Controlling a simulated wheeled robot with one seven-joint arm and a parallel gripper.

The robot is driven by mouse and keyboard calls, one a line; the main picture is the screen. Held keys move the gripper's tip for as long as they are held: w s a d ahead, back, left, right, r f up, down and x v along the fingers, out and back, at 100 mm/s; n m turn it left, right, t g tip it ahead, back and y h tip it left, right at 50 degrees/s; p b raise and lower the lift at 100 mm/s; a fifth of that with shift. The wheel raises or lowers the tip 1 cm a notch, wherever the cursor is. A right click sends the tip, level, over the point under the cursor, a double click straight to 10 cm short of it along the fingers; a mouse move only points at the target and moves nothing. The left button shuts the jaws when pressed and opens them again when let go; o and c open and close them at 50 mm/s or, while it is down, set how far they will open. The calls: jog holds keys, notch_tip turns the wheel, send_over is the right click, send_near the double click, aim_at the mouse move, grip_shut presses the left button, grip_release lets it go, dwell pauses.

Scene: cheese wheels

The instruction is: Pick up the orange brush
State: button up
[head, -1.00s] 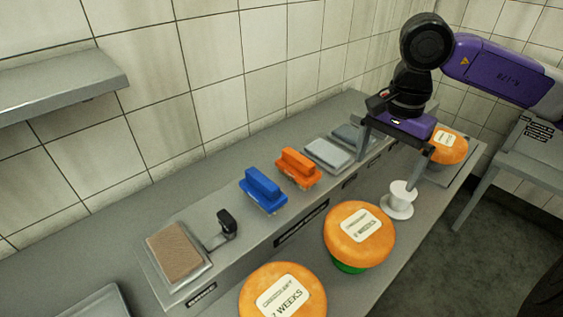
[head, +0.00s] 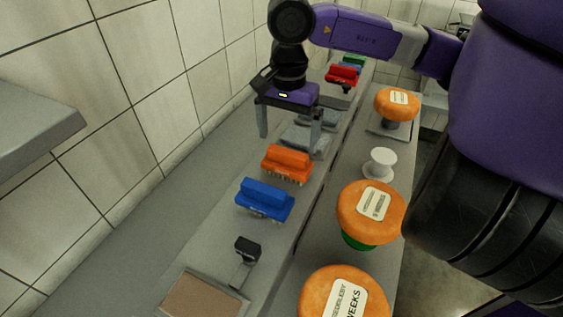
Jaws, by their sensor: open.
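The orange brush (head: 287,164) lies on the raised grey shelf, bristles down, just beyond a blue brush (head: 264,200). My gripper (head: 288,144) points down above the shelf, beyond and above the orange brush. Its two fingers are spread apart with nothing between them. I cannot tell its exact height over the brush. The whole top of the orange brush is visible.
Orange cheese wheels (head: 371,211) stand on the lower counter at right, with a white spool-shaped stand (head: 380,164) among them. A black-headed tool (head: 246,250) lies nearer. Grey trays and a red brush (head: 342,74) lie farther along. The tiled wall bounds the left.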

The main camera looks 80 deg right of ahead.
aim_at(287, 151)
jog(key=shift+f+p, duration=1)
jog(key=shift+f, duration=1.8)
jog(key=shift+d, duration=0.1)
jog(key=c, duration=1.3)
jog(key=shift+r, duration=0.1)
notch_tip(287, 151, up, 20)
jog(key=b, duration=0.3)
jog(key=o, duration=0.9)
jog(key=c, duration=0.5)
